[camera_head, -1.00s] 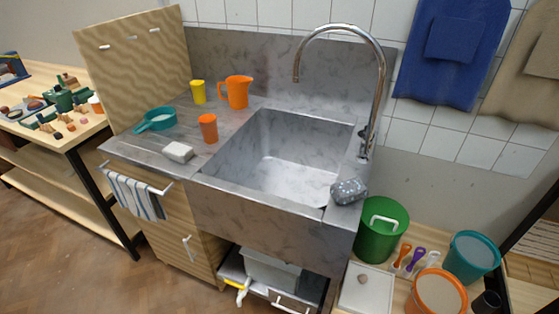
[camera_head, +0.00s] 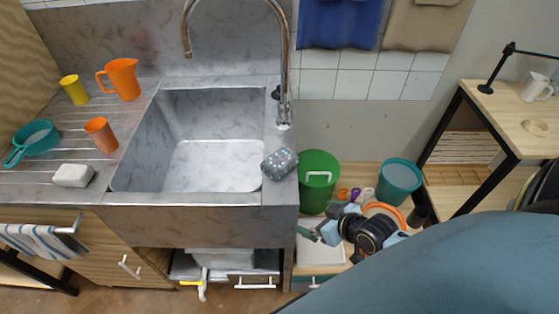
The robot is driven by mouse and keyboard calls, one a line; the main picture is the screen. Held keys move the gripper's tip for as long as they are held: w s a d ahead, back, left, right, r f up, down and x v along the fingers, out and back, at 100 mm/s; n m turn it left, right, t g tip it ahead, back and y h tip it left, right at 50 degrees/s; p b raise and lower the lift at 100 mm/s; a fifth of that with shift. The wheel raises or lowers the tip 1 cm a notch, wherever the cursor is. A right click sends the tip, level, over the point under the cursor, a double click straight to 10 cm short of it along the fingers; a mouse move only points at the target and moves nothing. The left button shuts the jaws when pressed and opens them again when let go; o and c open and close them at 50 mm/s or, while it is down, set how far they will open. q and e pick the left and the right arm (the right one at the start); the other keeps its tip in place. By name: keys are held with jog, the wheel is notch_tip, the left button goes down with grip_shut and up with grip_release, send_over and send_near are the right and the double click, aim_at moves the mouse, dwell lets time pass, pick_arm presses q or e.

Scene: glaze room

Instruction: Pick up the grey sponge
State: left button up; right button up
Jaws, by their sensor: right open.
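The grey sponge (camera_head: 279,164) is dark grey with pale speckles and rests on the right rim of the sink (camera_head: 283,200), near its front corner. My right gripper (camera_head: 318,232) is open and empty. In the picture it is below and to the right of the sponge, in front of the white tray and the green bucket, and apart from the sponge. My right arm fills the lower right and hides part of the floor and shelf. My left gripper is out of view.
A tall curved tap (camera_head: 284,70) rises behind the sponge. A green bucket (camera_head: 318,180) stands just right of the sink, with a teal bucket (camera_head: 398,182) farther right. A white sponge (camera_head: 73,175), orange jug (camera_head: 121,80) and cups are on the left drainboard. A wooden table (camera_head: 510,110) is at right.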

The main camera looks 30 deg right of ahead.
jog(key=n+t+y, duration=0.1)
jog(key=t+y, duration=0.1)
send_near(285, 163)
notch_tip(285, 163, down, 2)
jog(key=s+a, duration=0.2)
jog(key=s, duration=0.1)
jog(key=shift+t, duration=0.7)
jog(key=w, duration=0.2)
jog(key=w+f, duration=0.1)
jog(key=w, duration=0.2)
jog(key=w+f, duration=0.1)
jog(key=w, duration=0.2)
jog(key=shift+d+r+b+x, duration=0.1)
jog(key=shift+b+x, duration=0.15)
jog(key=shift+x, duration=1.3)
jog(key=shift+d+r+b+x, duration=0.15)
jog(key=shift+b+x, duration=0.1)
jog(key=shift+x, duration=1.3)
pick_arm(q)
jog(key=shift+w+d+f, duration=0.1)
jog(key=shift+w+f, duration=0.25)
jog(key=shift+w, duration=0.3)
pick_arm(e)
jog(key=shift+w, duration=0.1)
jog(key=c, duration=0.8)
